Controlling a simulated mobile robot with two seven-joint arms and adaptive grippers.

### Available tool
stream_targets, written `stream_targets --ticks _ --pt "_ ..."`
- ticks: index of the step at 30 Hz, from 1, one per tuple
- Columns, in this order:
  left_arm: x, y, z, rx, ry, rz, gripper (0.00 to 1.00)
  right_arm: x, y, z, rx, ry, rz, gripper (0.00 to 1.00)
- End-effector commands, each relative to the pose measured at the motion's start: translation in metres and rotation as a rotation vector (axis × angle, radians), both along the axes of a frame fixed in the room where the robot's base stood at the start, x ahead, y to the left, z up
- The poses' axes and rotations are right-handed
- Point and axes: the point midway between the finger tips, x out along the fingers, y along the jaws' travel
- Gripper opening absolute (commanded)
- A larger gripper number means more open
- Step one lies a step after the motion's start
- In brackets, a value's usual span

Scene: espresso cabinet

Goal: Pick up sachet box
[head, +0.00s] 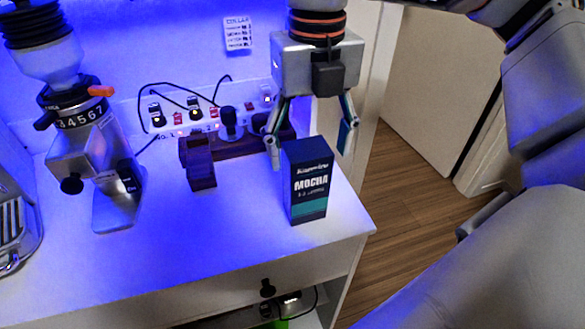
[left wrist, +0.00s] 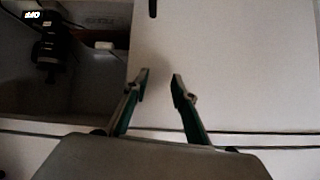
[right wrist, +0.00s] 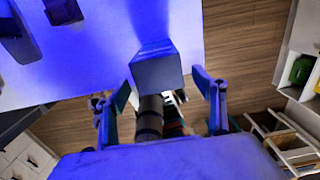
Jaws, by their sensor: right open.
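The sachet box, a dark upright carton with white "MOCHA" lettering and a teal band (head: 309,190), stands on the white counter near its right end. My right gripper (head: 310,153) hangs behind the box's top in the head view, open, with one finger to each side. In the right wrist view, the box (right wrist: 157,72) lies between the spread fingers (right wrist: 161,82), with a visible gap on each side. Whether the fingers reach down beside it is hard to tell. My left gripper (left wrist: 160,79) is open and empty in the left wrist view, away from the box.
A coffee grinder (head: 100,165) stands on the left of the counter (head: 240,235). A dark brown block (head: 198,163) stands left of the box, with plugs and cables (head: 195,112) behind it. The counter's right edge is close to the box, with wooden floor beyond.

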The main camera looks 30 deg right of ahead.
Motion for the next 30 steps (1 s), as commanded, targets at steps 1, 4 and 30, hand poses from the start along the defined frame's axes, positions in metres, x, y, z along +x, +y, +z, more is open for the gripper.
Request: stream_targets --ticks 1,4,30 --pt "0.001 0.000 0.001 0.000 -0.003 -0.001 0.26 0.000 0.000 -0.001 0.000 0.001 0.000 0.69" --pt "0.004 0.000 0.003 0.000 -0.008 -0.002 0.26 0.000 0.000 -0.005 0.000 0.003 0.001 0.69" --pt "0.000 0.001 0.001 0.003 0.001 -0.003 0.26 0.001 -0.001 -0.079 0.002 0.004 0.004 0.69"
